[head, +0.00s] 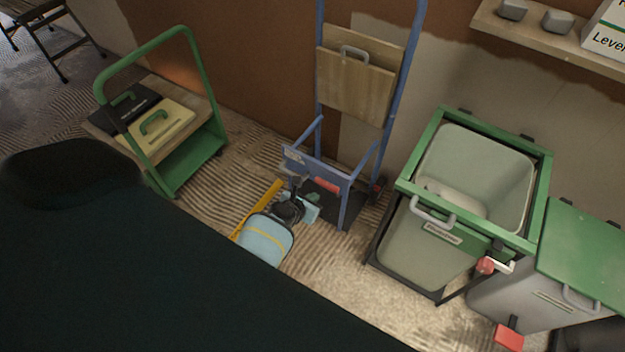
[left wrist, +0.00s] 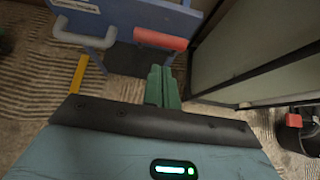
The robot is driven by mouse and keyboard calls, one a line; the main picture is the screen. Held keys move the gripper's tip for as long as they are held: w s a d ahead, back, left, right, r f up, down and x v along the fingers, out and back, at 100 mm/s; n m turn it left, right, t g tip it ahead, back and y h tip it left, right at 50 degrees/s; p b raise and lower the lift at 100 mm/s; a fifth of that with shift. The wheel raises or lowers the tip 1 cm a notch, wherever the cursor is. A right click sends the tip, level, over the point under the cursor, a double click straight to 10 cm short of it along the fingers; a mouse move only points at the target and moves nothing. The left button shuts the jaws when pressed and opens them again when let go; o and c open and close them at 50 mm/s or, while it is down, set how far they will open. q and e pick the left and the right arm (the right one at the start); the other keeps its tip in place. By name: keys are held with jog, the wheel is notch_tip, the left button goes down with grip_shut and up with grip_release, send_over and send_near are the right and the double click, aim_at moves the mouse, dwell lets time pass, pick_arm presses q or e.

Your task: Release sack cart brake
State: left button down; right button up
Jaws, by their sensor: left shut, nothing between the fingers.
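The blue sack cart (head: 327,160) stands upright against the wall in the head view, with wooden boards on its frame. A red brake bar (head: 327,186) sits low on its blue cross plate. In the left wrist view the red bar (left wrist: 160,38) is at the top middle, beside a grey handle (left wrist: 85,38). My left gripper (head: 312,199) is low in front of the cart. Its green fingers (left wrist: 162,82) are shut and empty, with their tips just below the red bar in the picture. I cannot tell whether they touch it. My right gripper is not in view.
A green-framed bin (head: 425,245) stands close right of the cart, with a green-lidded bin (head: 590,250) beyond. A green trolley (head: 190,165) stands to the left. A yellow strip (head: 258,208) shows beside my left arm. A shelf (head: 550,42) is on the wall above right. Ridged floor left of the cart is clear.

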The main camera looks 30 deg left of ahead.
pick_arm(q)
jog(key=s+r+p, duration=0.1)
jog(key=r+p, duration=0.1)
jog(key=r, duration=0.1)
jog(key=s+r+p, duration=0.1)
jog(key=r+p, duration=0.1)
jog(key=shift+s+a+r, duration=0.15)
jog(key=shift+s, duration=0.15)
dwell(0.4)
